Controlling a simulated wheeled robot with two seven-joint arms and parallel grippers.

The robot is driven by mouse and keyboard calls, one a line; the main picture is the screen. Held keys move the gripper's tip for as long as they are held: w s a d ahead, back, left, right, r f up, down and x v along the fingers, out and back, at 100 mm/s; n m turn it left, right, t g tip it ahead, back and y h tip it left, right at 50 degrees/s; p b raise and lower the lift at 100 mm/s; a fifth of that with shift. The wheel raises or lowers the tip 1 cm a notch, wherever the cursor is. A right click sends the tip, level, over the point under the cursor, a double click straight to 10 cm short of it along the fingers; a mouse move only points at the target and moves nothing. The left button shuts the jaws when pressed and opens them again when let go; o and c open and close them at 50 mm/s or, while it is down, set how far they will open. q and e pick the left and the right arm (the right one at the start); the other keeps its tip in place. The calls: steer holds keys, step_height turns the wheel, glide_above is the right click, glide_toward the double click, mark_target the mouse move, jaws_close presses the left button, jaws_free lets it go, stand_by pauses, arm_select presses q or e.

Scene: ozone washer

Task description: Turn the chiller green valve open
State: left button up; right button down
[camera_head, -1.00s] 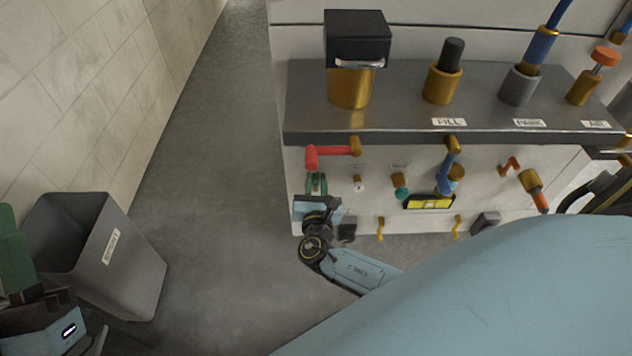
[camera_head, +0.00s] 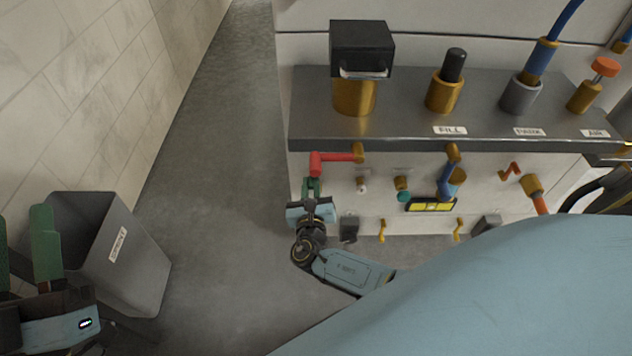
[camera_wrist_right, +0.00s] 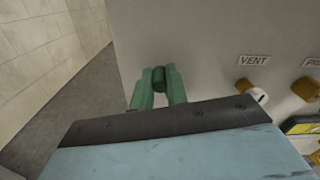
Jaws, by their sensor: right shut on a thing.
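A dark green valve handle (camera_wrist_right: 158,77) sits on the white panel in the right wrist view, between the two green fingers of my right gripper (camera_wrist_right: 160,88). The fingers are shut on it. In the head view my right gripper (camera_head: 312,187) is at the panel's left edge, just below the red-handled valve (camera_head: 335,158). The green handle cannot be told from the green fingers there. My left gripper (camera_head: 24,250) is at the lower left, its green fingers apart with nothing visible between them.
A grey bin (camera_head: 125,260) stands on the floor near my left gripper. Right of my right gripper are a white-tipped tap (camera_head: 362,184), a teal knob (camera_head: 403,196) and a blue-handled valve (camera_head: 447,178). A grey ledge (camera_head: 400,125) overhangs the panel. Floor left of the panel is clear.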

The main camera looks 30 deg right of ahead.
steer(key=n, duration=0.2)
steer(key=a+f+n, duration=0.1)
steer(key=shift+w+a+n, duration=0.2)
steer(key=shift+w+n, duration=0.2)
steer(key=shift+w+a+f+n, duration=0.2)
steer(key=shift+a+f+n, duration=0.1)
steer(key=shift+n, duration=0.6)
steer(key=shift+w+a+f+n, duration=0.1)
steer(key=shift+a+f+n, duration=0.2)
steer(key=shift+n, duration=0.6)
steer(key=shift+w+f+n, duration=0.1)
steer(key=shift+f+n, duration=0.35)
steer(key=shift+n, duration=0.45)
steer(key=n, duration=0.1)
steer(key=f+n, duration=0.1)
steer(key=n, duration=0.1)
steer(key=shift+w+a+f+b, duration=0.1)
steer(key=shift+a+f+b, duration=0.1)
steer(key=shift+f+b, duration=0.15)
arm_select(q)
steer(key=shift+s+a+r+t, duration=0.1)
steer(key=shift+s+r+t, duration=0.2)
steer(key=shift+t, duration=0.2)
arm_select(e)
steer(key=shift+f+n, duration=0.15)
steer(key=shift+n, duration=0.45)
arm_select(q)
steer(key=shift+s+r, duration=0.1)
